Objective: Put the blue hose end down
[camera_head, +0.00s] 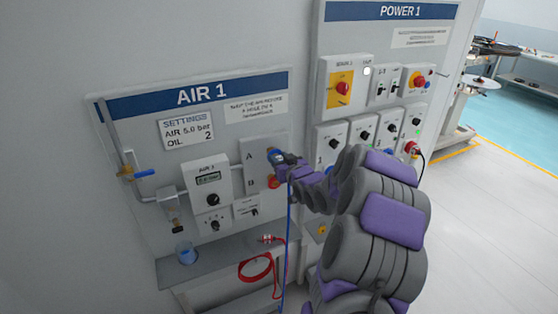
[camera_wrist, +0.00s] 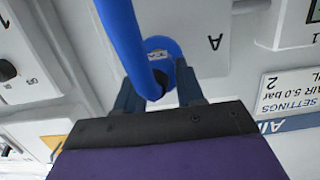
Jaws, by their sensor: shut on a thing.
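My gripper (camera_wrist: 160,98) is shut on the blue hose end (camera_wrist: 158,82), right in front of the blue-ringed port A (camera_wrist: 162,46) of the AIR 1 panel. In the wrist view the blue hose (camera_wrist: 122,32) runs from between the fingers toward the top left. In the head view the blue hose (camera_head: 289,225) hangs straight down past the shelf. My gripper (camera_head: 277,160) also shows there at the upper outlet. Whether the hose end is seated in the port or just in front of it, I cannot tell.
A grey shelf (camera_head: 215,262) below the panel bears a cup of blue liquid (camera_head: 186,252), a red hose end (camera_head: 268,239) and a coiled red hose (camera_head: 256,268). Red port B (camera_head: 273,182) lies just below my gripper. The POWER 1 panel (camera_head: 390,40) stands at right; open floor (camera_head: 490,200) lies beyond.

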